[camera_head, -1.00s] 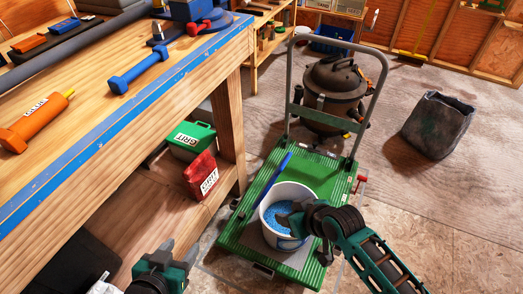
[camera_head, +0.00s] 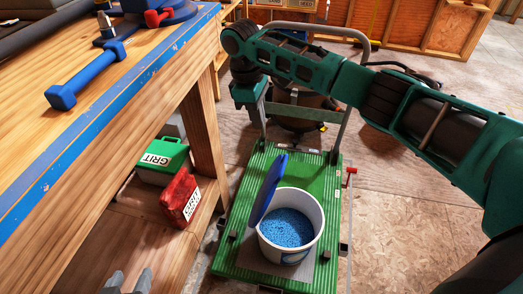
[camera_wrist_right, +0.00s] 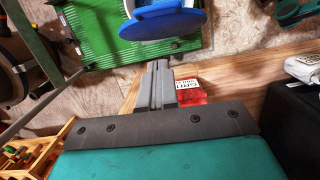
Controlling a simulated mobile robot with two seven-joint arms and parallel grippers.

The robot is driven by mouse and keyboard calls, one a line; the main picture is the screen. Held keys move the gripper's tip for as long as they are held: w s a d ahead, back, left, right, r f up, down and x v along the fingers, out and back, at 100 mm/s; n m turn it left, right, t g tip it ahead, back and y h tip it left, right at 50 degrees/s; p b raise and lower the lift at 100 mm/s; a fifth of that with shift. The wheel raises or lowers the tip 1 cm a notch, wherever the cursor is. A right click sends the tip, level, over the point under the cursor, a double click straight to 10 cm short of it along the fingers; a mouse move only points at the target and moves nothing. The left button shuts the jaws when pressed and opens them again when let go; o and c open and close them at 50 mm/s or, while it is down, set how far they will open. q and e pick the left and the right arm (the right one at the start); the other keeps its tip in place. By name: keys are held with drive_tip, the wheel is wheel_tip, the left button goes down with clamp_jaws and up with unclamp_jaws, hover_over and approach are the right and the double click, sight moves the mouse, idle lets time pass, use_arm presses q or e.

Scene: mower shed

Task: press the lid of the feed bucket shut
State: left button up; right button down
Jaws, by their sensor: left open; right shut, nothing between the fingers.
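The white feed bucket (camera_head: 291,249) stands on the green cart, full of blue pellets (camera_head: 287,228). Its blue lid (camera_head: 268,188) stands steeply open at the bucket's left rim. My right gripper (camera_head: 258,120) is above and beyond the lid, pointing down, apart from it. In the right wrist view its fingers (camera_wrist_right: 158,68) are shut and empty, with the lid (camera_wrist_right: 165,22) just past their tips and part of the bucket (camera_wrist_right: 165,4) behind it. My left gripper (camera_head: 130,280) is open and empty at the bottom left, only partly in view.
The green cart (camera_head: 240,245) has an upright handle frame at its far end, partly hidden by my right arm. A wooden workbench (camera_head: 150,120) stands on the left.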

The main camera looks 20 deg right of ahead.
drive_tip(key=b, duration=0.3)
approach(277, 170)
drive_tip(key=a+f, duration=0.2)
drive_tip(key=d, duration=0.1)
drive_tip(key=s+d+f, duration=0.1)
drive_tip(key=d, duration=0.1)
drive_tip(key=shift+b, duration=0.35)
drive_tip(key=shift+s, duration=0.1)
drive_tip(key=shift+d, duration=0.15)
